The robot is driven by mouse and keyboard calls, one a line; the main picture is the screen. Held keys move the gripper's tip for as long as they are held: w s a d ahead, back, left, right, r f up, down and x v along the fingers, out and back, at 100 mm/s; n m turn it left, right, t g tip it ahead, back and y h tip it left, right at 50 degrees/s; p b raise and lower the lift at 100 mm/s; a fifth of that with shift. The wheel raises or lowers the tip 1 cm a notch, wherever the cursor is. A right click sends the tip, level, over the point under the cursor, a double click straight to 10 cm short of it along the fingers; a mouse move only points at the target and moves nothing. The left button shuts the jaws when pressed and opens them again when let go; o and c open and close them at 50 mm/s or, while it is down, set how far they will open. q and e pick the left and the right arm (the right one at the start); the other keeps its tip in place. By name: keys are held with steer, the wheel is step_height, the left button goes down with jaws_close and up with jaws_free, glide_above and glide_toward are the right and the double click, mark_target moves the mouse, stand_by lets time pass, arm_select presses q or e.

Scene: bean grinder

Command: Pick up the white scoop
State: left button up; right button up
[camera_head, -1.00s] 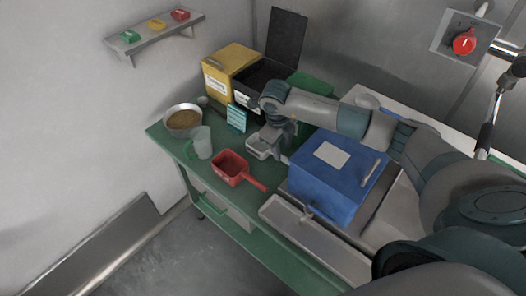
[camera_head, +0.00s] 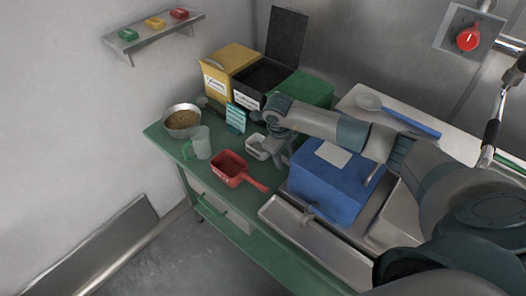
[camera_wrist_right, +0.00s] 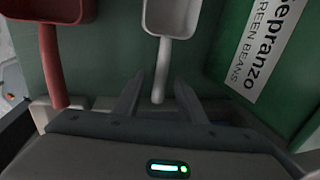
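The white scoop (camera_head: 257,148) lies on the green table, just right of the red scoop. In the right wrist view its bowl (camera_wrist_right: 172,17) is at the top and its handle (camera_wrist_right: 161,68) points toward my gripper. My right gripper (camera_head: 279,159) is beside the scoop at its handle side. In the right wrist view the right gripper (camera_wrist_right: 159,98) is open, with the handle's end between its two fingers and a gap on each side. My left gripper is not in view.
The red scoop (camera_head: 230,168) lies close on the left. A blue box (camera_head: 330,188) stands close on the right. The green bin (camera_head: 308,90) and yellow bin (camera_head: 230,62) stand behind. A metal bowl (camera_head: 183,120) and a clear jug (camera_head: 201,143) are farther left.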

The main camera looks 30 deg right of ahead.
jaws_close()
steer(key=shift+w+r, duration=0.1)
steer(key=shift+r, duration=0.4)
step_height(320, 180, up, 9)
steer(key=b, duration=0.3)
steer(key=shift+b, duration=0.3)
